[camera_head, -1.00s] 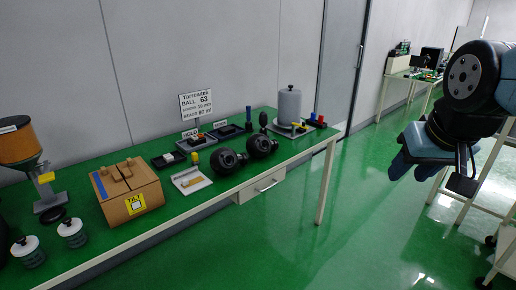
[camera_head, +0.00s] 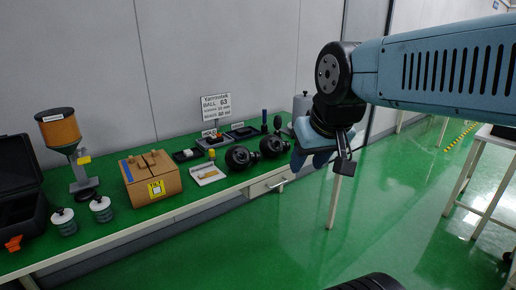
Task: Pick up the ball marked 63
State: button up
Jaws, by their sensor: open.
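Two dark round ball-like units stand near the front edge of the green table (camera_head: 190,208): a left one (camera_head: 238,157) and a right one (camera_head: 273,147). No number on either is legible. A white sign (camera_head: 216,105) behind them reads BALL 63. My gripper (camera_head: 309,165) hangs in the air at the table's right end, to the right of the right ball unit in the picture. Its blue fingers point down and it is open, with nothing seen between them. My arm hides part of the table's right end.
A cardboard box (camera_head: 168,188), two small jars (camera_head: 62,222), a hopper on a stand (camera_head: 60,130) and an open black case (camera_head: 18,195) fill the left side. A white tray (camera_head: 208,177) and a grey cylinder (camera_head: 301,105) are near the balls. The floor in front is clear.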

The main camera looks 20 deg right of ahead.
aim_at(270, 146)
jog(key=u, duration=0.1)
jog(key=i, duration=1)
jog(key=z, duration=0.05)
